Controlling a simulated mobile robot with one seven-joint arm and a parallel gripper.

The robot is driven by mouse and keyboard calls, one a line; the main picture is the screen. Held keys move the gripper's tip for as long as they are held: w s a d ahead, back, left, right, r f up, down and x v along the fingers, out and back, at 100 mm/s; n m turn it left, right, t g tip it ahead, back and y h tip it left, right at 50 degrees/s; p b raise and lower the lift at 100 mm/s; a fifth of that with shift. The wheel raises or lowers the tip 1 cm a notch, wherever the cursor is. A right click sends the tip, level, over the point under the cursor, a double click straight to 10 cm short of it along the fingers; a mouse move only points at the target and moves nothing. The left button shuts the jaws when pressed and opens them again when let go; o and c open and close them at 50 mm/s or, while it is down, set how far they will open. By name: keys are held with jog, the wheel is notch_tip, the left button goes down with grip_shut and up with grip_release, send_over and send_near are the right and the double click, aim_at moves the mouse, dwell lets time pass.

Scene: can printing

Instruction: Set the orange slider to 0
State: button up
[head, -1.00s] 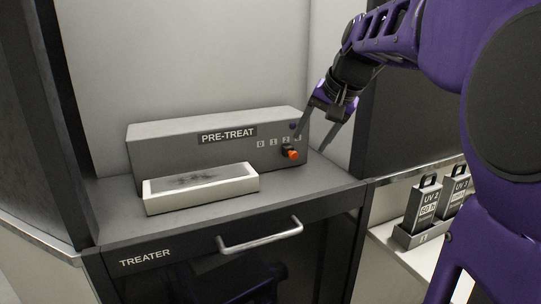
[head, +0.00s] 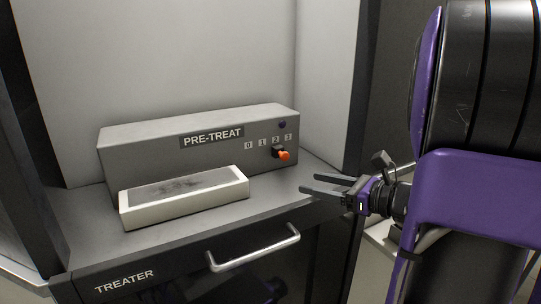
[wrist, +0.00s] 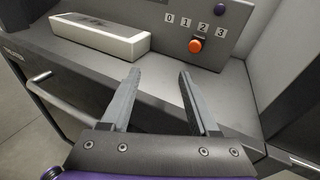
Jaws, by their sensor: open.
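The orange slider (head: 283,155) is a round orange knob on a dark base, on the front of the grey PRE-TREAT box (head: 145,155). It sits under the number 2 in the row 0, 1, 2, 3 (head: 268,142). In the wrist view the orange slider (wrist: 196,45) also lies just below the 2. My gripper (head: 325,184) is open and empty, to the right of and below the slider, over the front right of the counter, not touching the slider. In the wrist view its two fingers (wrist: 158,74) point toward the box, with the slider beyond the right finger.
A white-rimmed tray (head: 185,212) with a grey top stands in front of the box, left of the slider. A purple button (head: 282,125) sits above the numbers. The TREATER cabinet has a metal handle (head: 254,254) below the counter. A side wall rises at right.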

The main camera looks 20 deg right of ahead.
aim_at(286, 157)
jog(key=d+m+t+h, duration=0.2)
jog(key=d+m+t, duration=0.1)
jog(key=d+m, duration=0.15)
jog(key=shift+m, duration=0.25)
jog(key=x, duration=1.7)
grip_shut()
dwell(0.5)
